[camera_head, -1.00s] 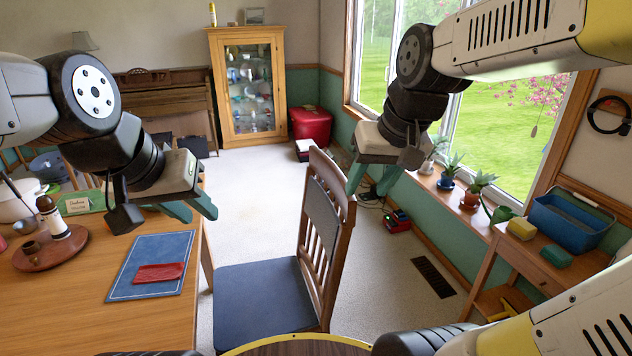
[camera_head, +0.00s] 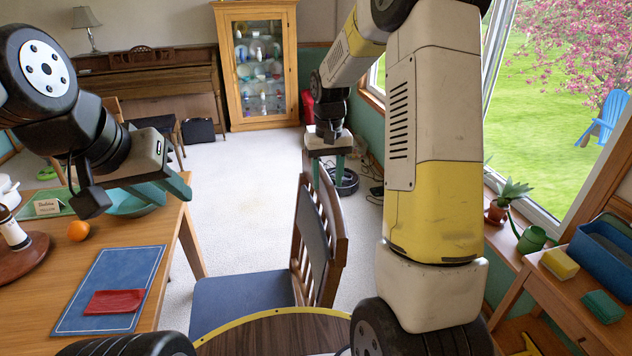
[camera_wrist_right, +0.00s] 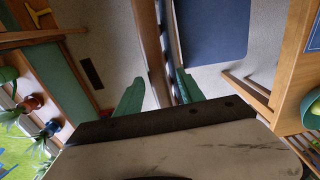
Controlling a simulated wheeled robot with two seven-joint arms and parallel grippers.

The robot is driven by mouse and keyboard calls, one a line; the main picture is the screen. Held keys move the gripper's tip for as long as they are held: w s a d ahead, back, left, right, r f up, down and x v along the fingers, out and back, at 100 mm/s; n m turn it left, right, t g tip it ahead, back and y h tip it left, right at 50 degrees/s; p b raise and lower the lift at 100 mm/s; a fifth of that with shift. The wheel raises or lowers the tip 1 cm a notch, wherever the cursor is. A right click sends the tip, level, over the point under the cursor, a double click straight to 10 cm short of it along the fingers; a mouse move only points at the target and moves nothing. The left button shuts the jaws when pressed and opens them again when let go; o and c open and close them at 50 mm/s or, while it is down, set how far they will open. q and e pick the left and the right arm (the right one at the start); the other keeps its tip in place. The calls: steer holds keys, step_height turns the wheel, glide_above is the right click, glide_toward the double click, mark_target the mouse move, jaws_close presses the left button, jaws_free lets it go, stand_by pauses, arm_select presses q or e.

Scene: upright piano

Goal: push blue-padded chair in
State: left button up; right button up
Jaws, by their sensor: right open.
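The blue-padded chair has a dark blue seat (camera_head: 240,300) and a brown wooden slatted back (camera_head: 318,245). It stands at the right side of the wooden table (camera_head: 165,240), seat toward the table. My right gripper (camera_head: 328,172) is open at the top of the chair back. In the right wrist view, the back's top rail (camera_wrist_right: 158,45) lies between the two spread teal fingers (camera_wrist_right: 160,95), nearer one of them; I cannot tell whether they touch. The seat also shows there (camera_wrist_right: 212,28). My left gripper (camera_head: 165,190) is open and empty above the table's right edge.
A blue placemat (camera_head: 110,285) with a red cloth (camera_head: 115,301), an orange (camera_head: 78,231) and a teal bowl (camera_head: 135,203) are on the table. A side table (camera_head: 560,300) and the windowsill stand at the right.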

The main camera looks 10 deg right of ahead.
step_height(320, 180, down, 6)
steer(key=shift+r, duration=0.2)
jaws_close()
steer(key=shift+r, duration=0.1)
stand_by(1.3)
